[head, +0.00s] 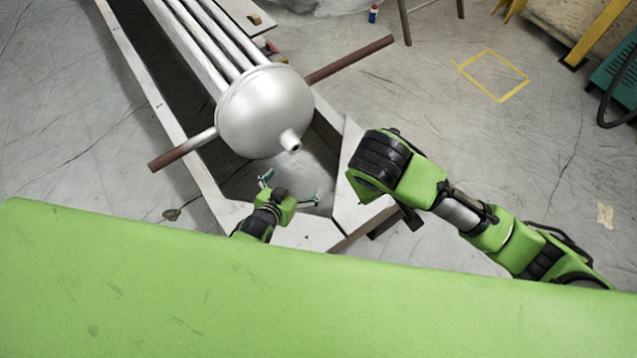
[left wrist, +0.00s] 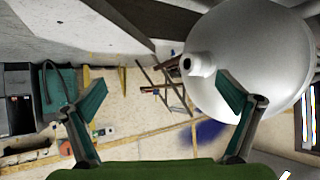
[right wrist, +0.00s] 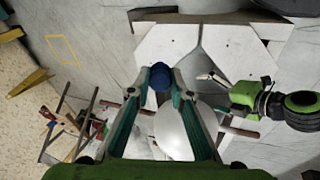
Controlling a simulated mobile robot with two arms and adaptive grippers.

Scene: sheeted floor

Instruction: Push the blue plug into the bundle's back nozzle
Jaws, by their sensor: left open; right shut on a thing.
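The bundle (head: 262,112) is a silver tank with a rounded end and several long tubes behind it. Its back nozzle (head: 290,141) sticks out of the rounded end, and its open bore also shows in the left wrist view (left wrist: 188,64). My left gripper (head: 290,190) is open and empty, just below the rounded end in the head view. My right gripper (right wrist: 162,88) is shut on the blue plug (right wrist: 160,74), held at the fingertips and apart from the nozzle. In the head view the plug and the right fingertips are hidden behind my right arm.
A pale frame (head: 308,231) surrounds the bundle's end. Rusty rods (head: 350,60) stick out on both sides of the bundle. My green body covers the bottom of the head view. The sheeted floor (head: 540,130) at right is mostly clear, with a yellow marked square (head: 492,76).

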